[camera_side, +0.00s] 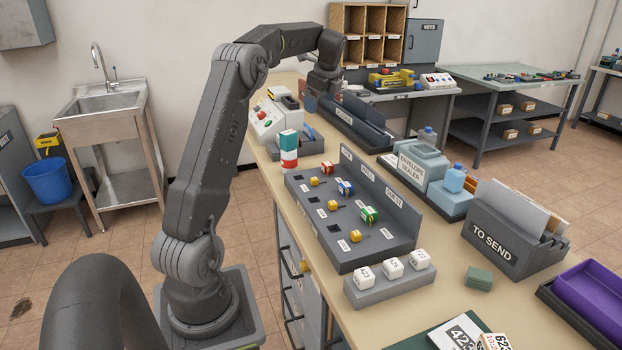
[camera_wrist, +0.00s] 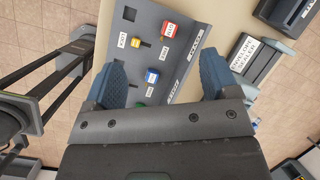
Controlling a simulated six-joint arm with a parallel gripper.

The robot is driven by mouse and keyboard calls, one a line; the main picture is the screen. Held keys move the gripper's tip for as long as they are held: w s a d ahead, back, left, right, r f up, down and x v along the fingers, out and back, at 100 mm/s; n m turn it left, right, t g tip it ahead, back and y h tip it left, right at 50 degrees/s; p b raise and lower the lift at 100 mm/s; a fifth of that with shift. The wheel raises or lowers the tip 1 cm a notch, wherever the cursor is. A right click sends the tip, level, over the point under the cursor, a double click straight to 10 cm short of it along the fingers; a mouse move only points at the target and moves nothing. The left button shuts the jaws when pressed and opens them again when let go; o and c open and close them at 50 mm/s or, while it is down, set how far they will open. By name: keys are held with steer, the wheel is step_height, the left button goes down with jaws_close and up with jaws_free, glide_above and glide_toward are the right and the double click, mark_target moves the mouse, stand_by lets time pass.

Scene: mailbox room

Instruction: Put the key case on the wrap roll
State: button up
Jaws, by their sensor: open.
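Small red (camera_side: 327,168), blue (camera_side: 346,188) and green (camera_side: 369,214) cases with white labels stand on a grey slotted board (camera_side: 318,220); I cannot tell which is the key case. In the wrist view the red case (camera_wrist: 173,32) and blue case (camera_wrist: 152,75) show between my fingers; the green one is mostly hidden. An upright red, white and teal piece (camera_side: 289,150) stands by the board's far left corner; I cannot tell if it is the wrap roll. My gripper (camera_wrist: 163,78) is open and empty. In the side view it is beyond the board, its fingertips unclear.
White numbered blocks (camera_side: 393,267) sit in a grey holder at the board's near end. An envelope sealer (camera_side: 425,165) and a TO SEND box (camera_side: 510,235) stand to the right. A control box (camera_side: 268,122) is behind. Bare tabletop (camera_side: 400,310) shows in front.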

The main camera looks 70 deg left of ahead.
steer(key=s+d+r+n+t+h, duration=0.1)
steer(key=d+r+n+t, duration=0.15)
steer(key=d, duration=0.95)
steer(key=s+d+r+n+t, duration=0.1)
steer(key=d+r+n, duration=0.15)
steer(key=d, duration=1.05)
steer(key=s+d+f+n+t+h, duration=0.1)
steer(key=s+d+f+n, duration=0.2)
steer(key=s+d, duration=0.5)
steer(key=s+d+f+n+t+h, duration=0.1)
steer(key=s+d+f+n+h, duration=0.1)
steer(key=s+d, duration=0.6)
steer(key=d+f+n, duration=0.1)
steer(key=d+f, duration=0.1)
steer(key=d, duration=0.1)
steer(key=shift+s+d+f+n, duration=0.25)
steer(key=shift+s+f+n, duration=0.05)
steer(key=shift+s, duration=0.1)
steer(key=shift+t, duration=0.25)
